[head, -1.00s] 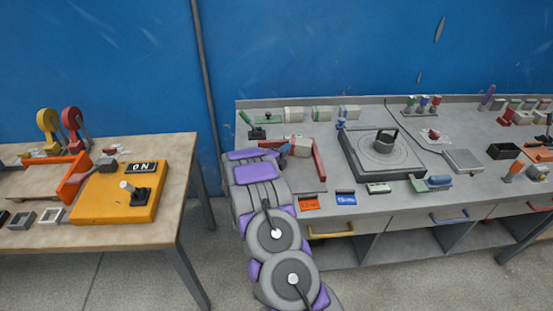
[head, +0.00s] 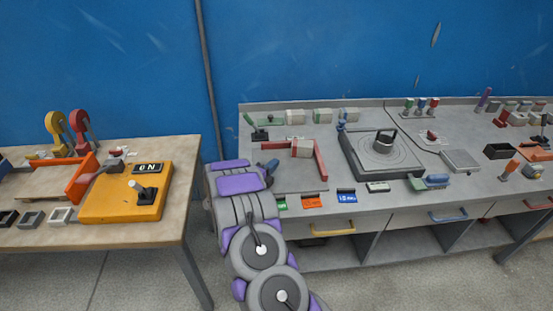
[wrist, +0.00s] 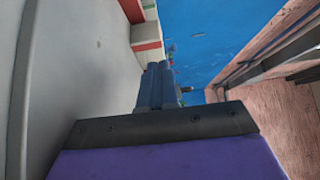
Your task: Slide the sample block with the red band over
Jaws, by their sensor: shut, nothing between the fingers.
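The sample block (head: 302,148), pale with a red band, sits on the grey bench inside the corner of a red L-shaped fence (head: 321,163). In the wrist view a pale block with a red band (wrist: 148,46) shows just beyond the fingertips. My gripper (head: 268,168) is left of the block and nearer the bench's front edge, with a visible space between them in the head view. Its fingers also show in the wrist view (wrist: 160,72), pressed together and empty. My arm hides the bench's front left corner.
A turntable plate (head: 383,150) stands right of the fence. Several banded blocks (head: 323,115) line the back. A wooden table (head: 185,205) with an orange switch box stands left, across a gap.

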